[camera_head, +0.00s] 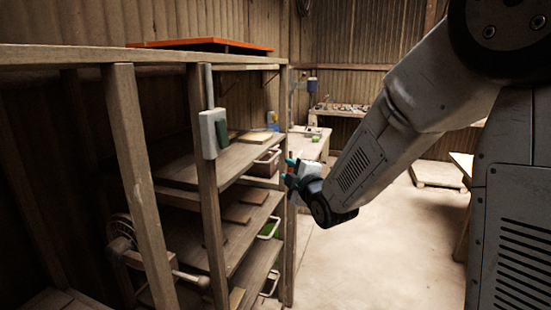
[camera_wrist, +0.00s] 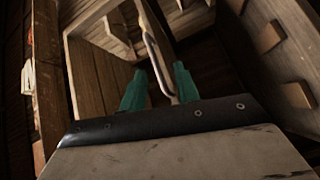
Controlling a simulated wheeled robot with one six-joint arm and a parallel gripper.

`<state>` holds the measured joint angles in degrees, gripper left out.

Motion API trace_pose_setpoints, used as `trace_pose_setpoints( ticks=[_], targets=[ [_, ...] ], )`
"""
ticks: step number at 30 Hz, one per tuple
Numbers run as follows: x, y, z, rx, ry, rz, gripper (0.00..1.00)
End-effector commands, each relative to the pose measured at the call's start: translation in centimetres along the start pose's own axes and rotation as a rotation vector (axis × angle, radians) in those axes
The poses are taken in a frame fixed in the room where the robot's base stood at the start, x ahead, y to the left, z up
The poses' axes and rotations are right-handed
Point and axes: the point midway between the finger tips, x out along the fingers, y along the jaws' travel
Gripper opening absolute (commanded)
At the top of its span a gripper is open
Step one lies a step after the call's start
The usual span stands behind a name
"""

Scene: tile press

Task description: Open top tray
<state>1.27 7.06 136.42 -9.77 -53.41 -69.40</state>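The top tray (camera_head: 263,163) is a brownish bin with a pale rim on the upper slanted shelf in the head view. My gripper (camera_head: 290,171) has teal fingers and is at the tray's front, at the right end of the shelf. In the wrist view, the tray's pale front rim or handle (camera_wrist: 153,48) runs between the two fingers of my gripper (camera_wrist: 160,80). The fingers stand apart, with a visible gap on the left side of the rim. I cannot tell whether the right finger touches it.
Lower shelves hold a middle tray (camera_head: 268,229) with green contents and a bottom tray (camera_head: 270,283). A wooden post (camera_head: 208,200) with a white box (camera_head: 213,134) stands left of the trays. A workbench (camera_head: 308,143) stands behind.

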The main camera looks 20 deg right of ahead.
Motion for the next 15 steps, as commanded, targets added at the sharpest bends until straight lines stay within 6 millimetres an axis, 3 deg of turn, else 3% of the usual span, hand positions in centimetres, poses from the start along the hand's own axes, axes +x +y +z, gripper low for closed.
trace_pose_setpoints(
  ticks=[8, 15],
  targets=[
    [1.6, 0.1, -0.4, -0.118, 0.062, 0.136, 0.32],
    [5.1, 0.7, -0.6, -0.118, 0.062, 0.14, 0.32]
  ],
)
